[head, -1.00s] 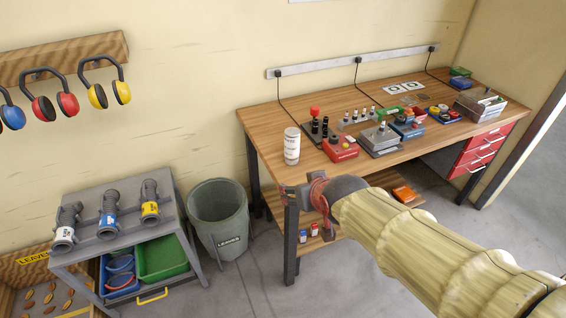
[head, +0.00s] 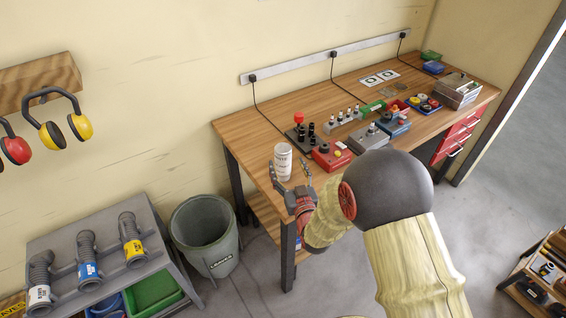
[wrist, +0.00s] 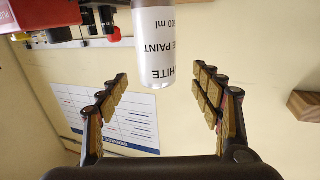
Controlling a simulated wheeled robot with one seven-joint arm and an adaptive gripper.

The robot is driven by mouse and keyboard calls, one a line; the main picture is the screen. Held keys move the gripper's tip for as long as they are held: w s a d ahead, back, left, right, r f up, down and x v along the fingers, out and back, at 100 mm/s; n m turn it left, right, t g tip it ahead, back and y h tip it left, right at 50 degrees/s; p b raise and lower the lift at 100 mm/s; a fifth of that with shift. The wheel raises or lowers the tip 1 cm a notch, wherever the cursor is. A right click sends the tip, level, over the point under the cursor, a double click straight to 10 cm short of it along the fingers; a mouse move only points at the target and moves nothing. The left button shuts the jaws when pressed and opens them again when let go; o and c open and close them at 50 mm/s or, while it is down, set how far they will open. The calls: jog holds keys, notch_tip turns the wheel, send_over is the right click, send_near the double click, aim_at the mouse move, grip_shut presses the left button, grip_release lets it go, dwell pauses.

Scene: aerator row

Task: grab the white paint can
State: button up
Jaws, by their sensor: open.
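The white paint can (head: 283,161) stands upright near the left end of the wooden workbench (head: 243,128). In the wrist view the can (wrist: 154,50) appears upside down, with "WHITE PAINT" and "500 ml" on its label. My gripper (head: 288,182) is at the bench's front left edge, just in front of the can. In the wrist view my gripper (wrist: 162,88) is open, with one padded finger on each side of the picture. The can is centred between the fingers' lines and lies beyond the tips or just at them; I cannot tell exactly.
A red box (head: 331,155) and a black stand with a red knob (head: 299,124) are close to the can's right. A grey bin (head: 204,235) stands left of the bench. The bench surface left of and behind the can is clear.

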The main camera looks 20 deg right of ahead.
aim_at(283, 152)
jog(key=w+b, duration=0.1)
jog(key=w, duration=0.5)
jog(key=shift+w+d, duration=0.15)
jog(key=shift+w, duration=0.25)
jog(key=shift+c, duration=0.7)
jog(key=c, duration=1.5)
jog(key=shift+r, duration=0.15)
jog(key=shift+c, duration=0.3)
